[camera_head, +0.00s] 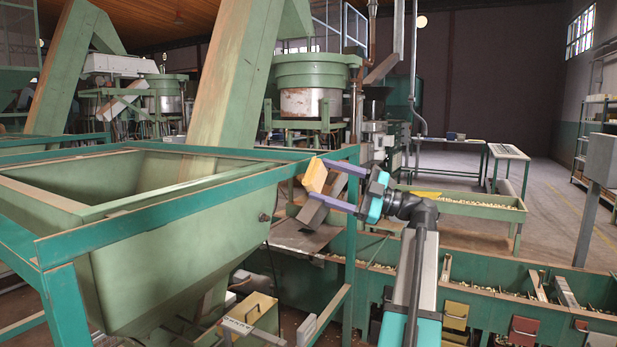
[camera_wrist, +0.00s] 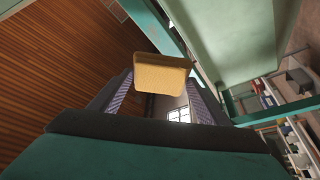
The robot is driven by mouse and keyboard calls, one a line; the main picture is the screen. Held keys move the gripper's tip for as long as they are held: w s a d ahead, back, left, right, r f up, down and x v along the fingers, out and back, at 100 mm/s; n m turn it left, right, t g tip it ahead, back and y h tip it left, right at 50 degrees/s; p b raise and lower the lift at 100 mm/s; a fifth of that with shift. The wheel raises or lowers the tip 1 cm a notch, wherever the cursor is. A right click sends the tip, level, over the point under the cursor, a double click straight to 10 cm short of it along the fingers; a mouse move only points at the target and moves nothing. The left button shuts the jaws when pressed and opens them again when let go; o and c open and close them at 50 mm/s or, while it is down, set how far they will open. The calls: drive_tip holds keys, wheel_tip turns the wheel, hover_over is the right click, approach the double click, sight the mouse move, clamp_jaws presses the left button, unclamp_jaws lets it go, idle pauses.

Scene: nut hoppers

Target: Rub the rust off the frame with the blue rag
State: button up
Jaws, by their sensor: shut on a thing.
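My gripper (camera_head: 328,187) is shut on a yellow block (camera_head: 314,175), which sits between the fingertips. The block also shows in the wrist view (camera_wrist: 162,76), between the two fingers. I see no blue rag in either view. The green frame (camera_head: 190,203) runs around the large hopper (camera_head: 170,245). The held block is close to the right end of the frame's top rail in the head view; I cannot tell whether it touches. Brownish patches show on the frame's near left post (camera_head: 64,288) and along the hopper's rim edges.
Long green troughs with pale pieces (camera_head: 470,208) stand at the right. A yellow box (camera_head: 255,312) sits low beside the hopper. A sloping green conveyor housing (camera_head: 235,75) rises behind it. A grey box on a post (camera_head: 601,160) is at far right. Open floor lies beyond.

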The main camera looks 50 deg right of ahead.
drive_tip(key=shift+w, duration=0.1)
drive_tip(key=shift+w+a+b, duration=0.25)
drive_tip(key=shift+w+b, duration=0.25)
drive_tip(key=shift+w, duration=0.6)
drive_tip(key=shift+w+a+b, duration=0.3)
drive_tip(key=shift+w+b, duration=0.2)
drive_tip(key=shift+w, duration=0.65)
drive_tip(key=shift+w+a+b, duration=0.25)
drive_tip(key=shift+w+b, duration=0.25)
drive_tip(key=shift+w, duration=0.6)
drive_tip(key=shift+w+a+b, duration=0.2)
drive_tip(key=shift+w+b, duration=0.2)
drive_tip(key=shift+w, duration=0.6)
drive_tip(key=shift+w+d+b, duration=0.2)
drive_tip(key=shift+d+b, duration=0.35)
drive_tip(key=shift+d, duration=0.45)
drive_tip(key=shift+w+d+b, duration=0.2)
drive_tip(key=shift+d+b, duration=0.35)
drive_tip(key=shift+d, duration=0.4)
drive_tip(key=shift+w+b, duration=0.15)
drive_tip(key=shift+b, duration=0.2)
drive_tip(key=shift+a, duration=0.2)
